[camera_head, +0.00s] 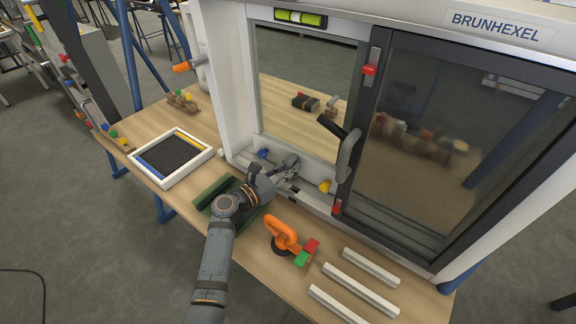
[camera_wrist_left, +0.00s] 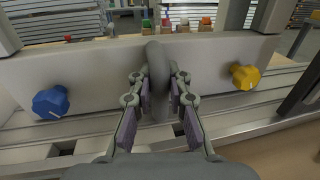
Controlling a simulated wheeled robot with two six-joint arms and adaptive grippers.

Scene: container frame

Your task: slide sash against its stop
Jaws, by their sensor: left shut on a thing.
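The sash (camera_head: 378,110) is a dark-framed glazed panel filling the right half of the pale container frame in the head view. A black and grey lever handle (camera_head: 347,150) stands on its left edge, with red blocks above and below. My left gripper (camera_head: 288,166) is at the low pale rail left of the sash, between a blue knob and a yellow knob. In the left wrist view its fingers (camera_wrist_left: 159,100) are shut on an upright grey handle (camera_wrist_left: 157,70). The handle's lower end is partly hidden by the fingers. My right gripper is not in view.
The blue knob (camera_wrist_left: 50,102) and yellow knob (camera_wrist_left: 244,77) flank the gripper. The frame's left opening is clear.

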